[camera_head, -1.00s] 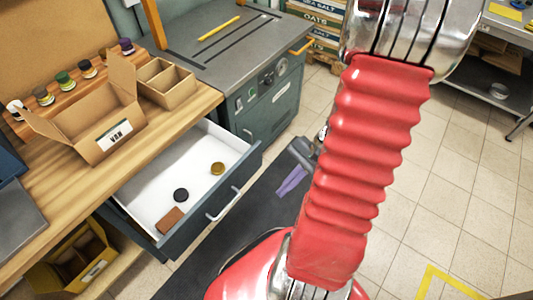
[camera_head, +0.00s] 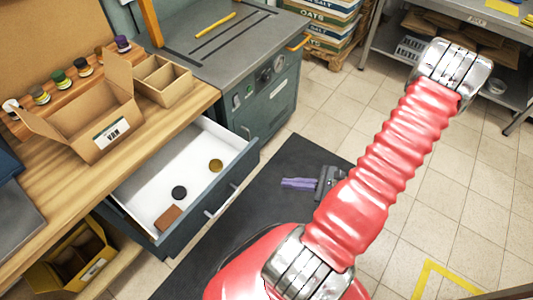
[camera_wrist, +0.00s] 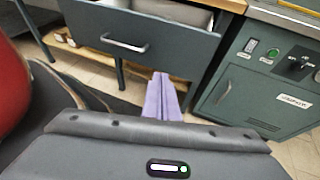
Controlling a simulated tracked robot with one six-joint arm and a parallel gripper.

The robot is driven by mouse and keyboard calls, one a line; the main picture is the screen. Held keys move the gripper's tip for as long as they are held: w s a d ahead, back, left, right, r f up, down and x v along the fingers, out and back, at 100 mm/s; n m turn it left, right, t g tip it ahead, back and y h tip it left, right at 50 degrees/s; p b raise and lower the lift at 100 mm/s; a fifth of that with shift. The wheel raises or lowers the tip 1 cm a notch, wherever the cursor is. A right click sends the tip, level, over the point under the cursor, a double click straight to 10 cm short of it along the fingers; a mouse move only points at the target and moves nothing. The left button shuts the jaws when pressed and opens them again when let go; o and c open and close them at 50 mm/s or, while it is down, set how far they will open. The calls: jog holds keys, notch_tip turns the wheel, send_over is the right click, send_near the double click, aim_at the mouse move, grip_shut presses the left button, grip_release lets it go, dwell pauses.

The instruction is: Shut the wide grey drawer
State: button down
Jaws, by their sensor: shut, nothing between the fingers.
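The wide grey drawer (camera_head: 246,160) stands pulled out from under the wooden bench in the head view. Its white inside holds a black lid, a gold lid and a brown block. Its front and bar handle (camera_head: 221,203) face right; the handle also shows in the wrist view (camera_wrist: 124,43). My gripper (camera_head: 299,183), with purple fingers, is shut and empty. It is low over the dark mat, to the right of the drawer front and apart from it. In the wrist view, its fingers (camera_wrist: 162,98) point toward the drawer front, below and right of the handle.
An open carton (camera_head: 95,125) and several small jars stand on the bench (camera_head: 60,185). A green machine cabinet (camera_head: 262,98) stands beyond the drawer. A yellow box (camera_head: 75,265) sits under the bench.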

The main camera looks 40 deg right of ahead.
jog(key=w+d+m+t+h, duration=0.2)
jog(key=w+d+m+h, duration=0.1)
jog(key=d, duration=0.3)
jog(key=shift+t, duration=0.3)
jog(key=shift+w+f, duration=0.1)
jog(key=shift+w, duration=0.05)
send_near(259, 150)
jog(key=a+x, duration=0.1)
jog(key=x, duration=0.3)
jog(key=shift+w+f, duration=0.15)
jog(key=shift+w, duration=0.75)
